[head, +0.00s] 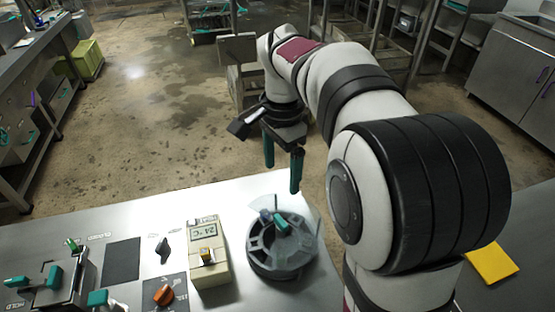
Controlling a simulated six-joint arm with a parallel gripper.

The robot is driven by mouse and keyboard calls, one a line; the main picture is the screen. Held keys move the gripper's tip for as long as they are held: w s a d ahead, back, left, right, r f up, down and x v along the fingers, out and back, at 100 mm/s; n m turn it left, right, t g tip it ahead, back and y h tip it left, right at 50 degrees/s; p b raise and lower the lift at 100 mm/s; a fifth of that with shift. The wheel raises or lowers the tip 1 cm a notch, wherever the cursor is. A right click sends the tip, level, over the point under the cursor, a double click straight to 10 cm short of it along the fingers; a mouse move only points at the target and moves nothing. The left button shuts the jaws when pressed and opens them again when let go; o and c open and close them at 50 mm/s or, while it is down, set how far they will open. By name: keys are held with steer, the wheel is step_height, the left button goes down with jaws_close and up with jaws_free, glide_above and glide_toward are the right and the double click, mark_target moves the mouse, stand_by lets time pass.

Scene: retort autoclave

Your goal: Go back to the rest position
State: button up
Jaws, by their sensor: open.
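My gripper (283,172) shows in the head view with its two dark teal fingers pointing down and apart. It is open, with nothing between the fingers. It hangs above and behind the round grey autoclave lid or vessel (262,262), near the far edge of the metal table (150,205). The round vessel has a teal handle (281,222) on top. My white and black arm reaches in from the right and hides part of the table's right side.
A beige box with a display (208,262) stands left of the vessel. Further left are an orange knob (164,294), a black knob (163,247), a dark pad (122,260) and a teal-handled fixture (45,285). A yellow sheet (492,264) lies at right. Shelves stand behind on the floor.

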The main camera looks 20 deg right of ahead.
steer(key=s+a+f+n, duration=0.2)
steer(key=s+n, duration=0.1)
steer(key=s, duration=0.5)
steer(key=s+a+f+n+y, duration=0.1)
steer(key=s+a+n, duration=0.1)
steer(key=s, duration=0.6)
steer(key=s+a+f+n, duration=0.2)
steer(key=s+n, duration=0.1)
steer(key=s, duration=0.6)
steer(key=shift+a+f+n+y, duration=0.25)
steer(key=shift+f+n+y, duration=0.1)
steer(key=shift+n+y, duration=0.05)
